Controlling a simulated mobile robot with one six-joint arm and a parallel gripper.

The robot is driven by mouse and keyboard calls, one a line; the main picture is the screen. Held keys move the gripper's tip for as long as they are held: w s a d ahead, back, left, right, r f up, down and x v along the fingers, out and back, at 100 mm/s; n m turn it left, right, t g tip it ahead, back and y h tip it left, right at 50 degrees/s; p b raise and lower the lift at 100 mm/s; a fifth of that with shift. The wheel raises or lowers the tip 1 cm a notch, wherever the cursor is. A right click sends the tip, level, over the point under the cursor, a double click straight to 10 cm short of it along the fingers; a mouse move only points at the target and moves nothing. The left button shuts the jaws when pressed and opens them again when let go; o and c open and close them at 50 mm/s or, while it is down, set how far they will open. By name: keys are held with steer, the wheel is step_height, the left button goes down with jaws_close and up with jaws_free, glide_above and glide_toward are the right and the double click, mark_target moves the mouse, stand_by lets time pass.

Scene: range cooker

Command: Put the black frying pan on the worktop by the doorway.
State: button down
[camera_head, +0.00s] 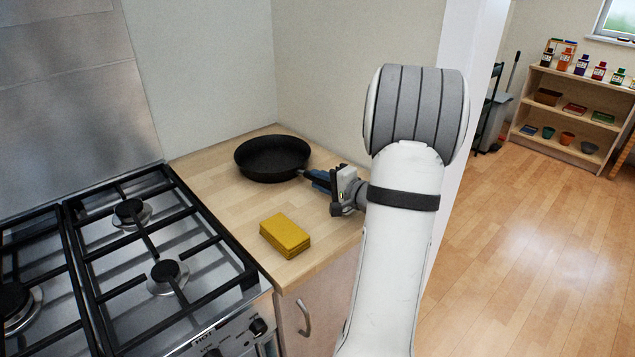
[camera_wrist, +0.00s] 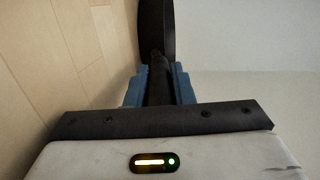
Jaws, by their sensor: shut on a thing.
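The black frying pan (camera_head: 272,158) is upright over the back of the wooden worktop (camera_head: 222,205), close to the wall corner. It appears to rest on the worktop, though a small gap under it cannot be ruled out. Its handle points right, to my gripper (camera_head: 318,180). My gripper is shut on the handle. In the wrist view the blue fingers of my gripper (camera_wrist: 160,84) lie on both sides of the dark pan handle (camera_wrist: 159,82), with part of the pan (camera_wrist: 155,25) beyond. The doorway is to the right of the worktop, past the white wall end.
A stack of yellow cloths or sponges (camera_head: 286,235) lies on the worktop in front of the pan. The gas hob (camera_head: 165,270) with black grates adjoins on the left. Bare worktop lies between pan and stack. A shelf (camera_head: 570,115) with jars and pots stands beyond the doorway.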

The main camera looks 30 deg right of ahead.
steer(key=c, duration=1.3)
jaws_free()
steer(key=shift+o, duration=0.2)
steer(key=shift+s, duration=0.2)
steer(key=b+v, duration=0.1)
steer(key=v, duration=1)
steer(key=shift+s+d+r, duration=0.1)
steer(key=shift+s, duration=0.2)
